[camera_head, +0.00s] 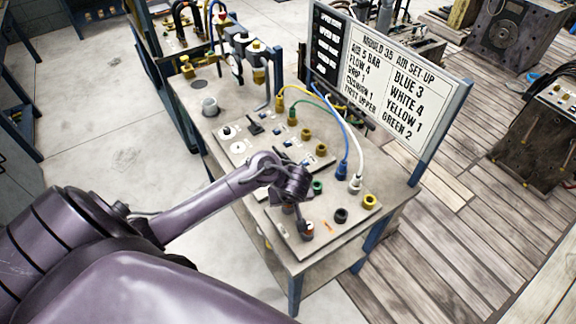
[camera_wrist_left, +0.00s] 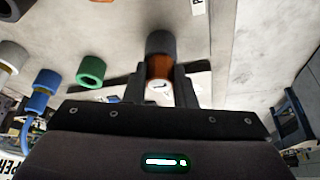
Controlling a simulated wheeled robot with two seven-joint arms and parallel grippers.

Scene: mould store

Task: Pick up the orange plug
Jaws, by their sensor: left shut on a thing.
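The orange plug (camera_wrist_left: 159,68) is between the fingers of my left gripper (camera_wrist_left: 160,88) in the left wrist view. Its near end is white with a dark mark, and a dark grey round part (camera_wrist_left: 160,43) is at its far end. I cannot tell whether the plug is seated in a socket. In the head view the orange plug (camera_head: 307,230) shows small at the front of the bench panel, with my left gripper (camera_head: 298,215) over it, partly hiding it. My left gripper is shut on it. My right gripper is not in view.
A dark port (camera_head: 341,215), a yellow port (camera_head: 369,201) and a green port (camera_head: 317,186) stand close by on the panel. Blue (camera_head: 341,171) and white (camera_head: 355,184) hose plugs are behind. A set-up board (camera_head: 385,75) stands along the bench's far right edge.

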